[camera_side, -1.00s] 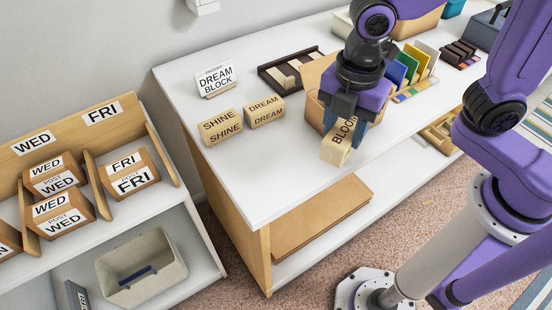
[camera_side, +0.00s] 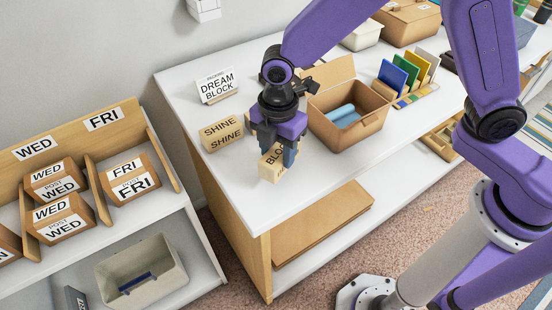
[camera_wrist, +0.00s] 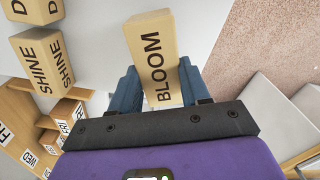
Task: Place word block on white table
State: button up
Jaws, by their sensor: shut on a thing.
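My gripper (camera_side: 277,150) is shut on the pale wooden BLOOM word block (camera_side: 269,170), low over the front left part of the white table (camera_side: 232,190). In the wrist view the BLOOM block (camera_wrist: 150,38) sits between my blue fingers (camera_wrist: 157,90), its lettering visible. I cannot tell whether its base touches the tabletop. The SHINE block (camera_side: 221,133) stands on the table just left of my gripper, and also shows in the wrist view (camera_wrist: 42,62). The DREAM block is hidden behind my gripper in the side view; part of it (camera_wrist: 33,10) shows in the wrist view.
The front left tabletop is clear.

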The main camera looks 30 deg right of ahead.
aim_at(276, 153)
jog(key=shift+w+a+f, duration=0.1)
jog(key=shift+w+f, duration=0.05)
jog(key=shift+f, duration=1.6)
jog(key=shift+f, duration=0.1)
jog(key=o, duration=1.1)
notch_tip(276, 153, up, 12)
jog(key=shift+r, duration=0.15)
jog(key=s+d+m, duration=0.3)
jog(key=s+d, duration=0.3)
jog(key=d, duration=0.1)
jog(key=s+d+m, duration=0.3)
jog(key=s+d, duration=0.4)
jog(key=d, duration=0.1)
jog(key=s+d+r+m, duration=0.1)
jog(key=s+d+m, duration=0.3)
jog(key=s+d, duration=0.3)
jog(key=shift+s+d, duration=0.2)
jog(key=shift+d, duration=0.5)
